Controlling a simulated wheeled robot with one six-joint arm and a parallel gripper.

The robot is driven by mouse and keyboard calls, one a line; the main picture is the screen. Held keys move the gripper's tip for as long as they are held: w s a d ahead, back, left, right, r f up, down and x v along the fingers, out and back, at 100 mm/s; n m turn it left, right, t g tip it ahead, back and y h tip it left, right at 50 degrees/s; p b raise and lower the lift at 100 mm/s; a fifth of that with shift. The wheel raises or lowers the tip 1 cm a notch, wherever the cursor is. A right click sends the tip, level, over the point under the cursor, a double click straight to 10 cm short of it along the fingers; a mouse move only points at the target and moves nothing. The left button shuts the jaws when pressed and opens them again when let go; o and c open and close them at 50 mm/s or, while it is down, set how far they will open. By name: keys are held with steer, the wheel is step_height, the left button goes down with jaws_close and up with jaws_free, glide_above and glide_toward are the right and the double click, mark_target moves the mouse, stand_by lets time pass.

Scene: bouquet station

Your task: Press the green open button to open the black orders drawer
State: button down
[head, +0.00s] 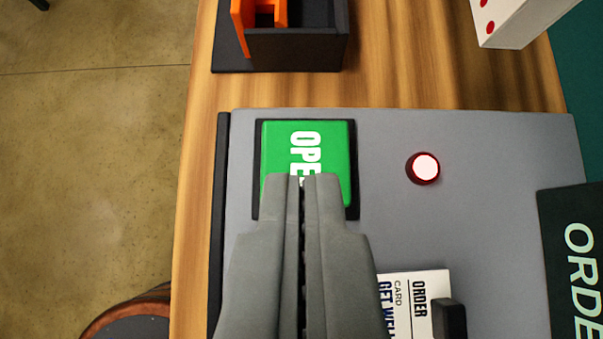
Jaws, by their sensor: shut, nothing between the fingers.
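The green open button (276,158) is a rectangular plate in a black frame on a grey panel (470,230). White letters on it read "OPE", with the rest covered by my gripper. My gripper (302,180) is shut and empty. Its fingertips overlap the lower middle of the button in the head view; I cannot tell whether they touch it. A black strip (218,240) runs along the panel's left edge and may be the front of the black orders drawer. A dark sign with "ORDE" (580,250) is at the right edge.
A red-rimmed, white-topped round lamp or knob (423,168) sits right of the button. An order card (405,300) lies on the panel near a black block (449,320). A black holder with an orange part (297,50) and a white box with red dots (510,18) stand above.

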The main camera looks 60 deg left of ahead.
glide_above(301, 153)
step_height(301, 153, down, 6)
steer(key=shift+f, duration=0.15)
step_height(301, 153, down, 3)
steer(key=shift+f, duration=0.45)
steer(key=shift+s+d+f, duration=0.1)
steer(key=shift+s+f, duration=0.05)
steer(key=shift+f, duration=1.05)
steer(key=shift+d, duration=0.1)
steer(key=v, duration=1.8)
steer(key=shift+r, duration=0.4)
